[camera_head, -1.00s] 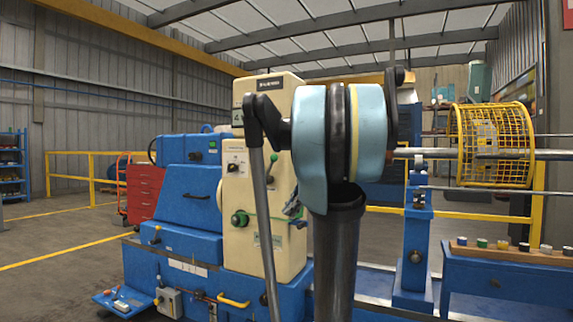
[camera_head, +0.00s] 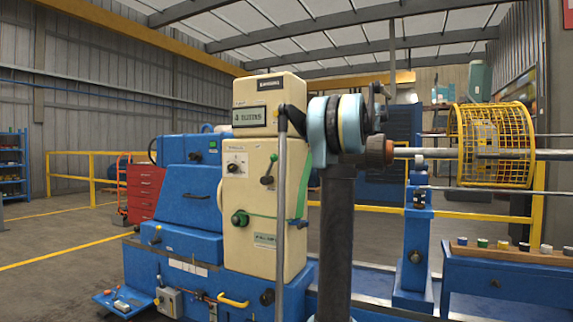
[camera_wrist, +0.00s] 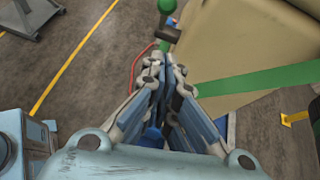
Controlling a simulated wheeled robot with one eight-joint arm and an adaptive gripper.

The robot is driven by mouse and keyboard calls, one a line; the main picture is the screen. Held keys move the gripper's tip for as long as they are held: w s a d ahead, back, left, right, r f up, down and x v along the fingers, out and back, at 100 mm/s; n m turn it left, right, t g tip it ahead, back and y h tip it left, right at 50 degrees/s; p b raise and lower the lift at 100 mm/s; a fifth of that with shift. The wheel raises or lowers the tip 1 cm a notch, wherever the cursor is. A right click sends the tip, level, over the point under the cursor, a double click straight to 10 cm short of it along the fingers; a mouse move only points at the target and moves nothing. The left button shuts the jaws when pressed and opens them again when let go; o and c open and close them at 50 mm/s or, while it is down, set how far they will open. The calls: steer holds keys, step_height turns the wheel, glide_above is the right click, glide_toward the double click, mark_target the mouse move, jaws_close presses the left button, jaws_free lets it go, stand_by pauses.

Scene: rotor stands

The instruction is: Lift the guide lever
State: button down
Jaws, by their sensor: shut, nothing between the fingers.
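The tall cream machine cabinet (camera_head: 262,240) carries a thin lever (camera_head: 269,169) with a dark lower end on its upper front. A green knob (camera_head: 240,218) sits lower on the same front. I cannot tell which of these is the guide lever. In the wrist view, a dark handle (camera_wrist: 168,33) with green ends stands just beyond my fingertips, near the cream panel (camera_wrist: 235,40). My gripper (camera_wrist: 164,62) points toward this handle, with its fingers shut together and empty. A small gap seems to separate them, but contact cannot be judged. My own arm hides the gripper in the head view.
A green band (camera_wrist: 265,80) crosses the cream panel close to my fingers. A blue machine base (camera_head: 195,180) stands left of the cabinet. A yellow cage (camera_head: 492,145) on a shaft and a blue bench (camera_head: 500,275) with small pots are at right.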

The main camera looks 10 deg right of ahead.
steer(key=x, duration=0.4)
steer(key=r+x, duration=0.1)
steer(key=x, duration=0.3)
steer(key=a+x, duration=0.1)
steer(key=x, duration=0.3)
steer(key=shift+w+r, duration=0.15)
steer(key=shift+r, duration=0.2)
steer(key=shift+w+a+r, duration=0.15)
steer(key=shift+w+a, duration=0.1)
steer(key=shift+a, duration=0.25)
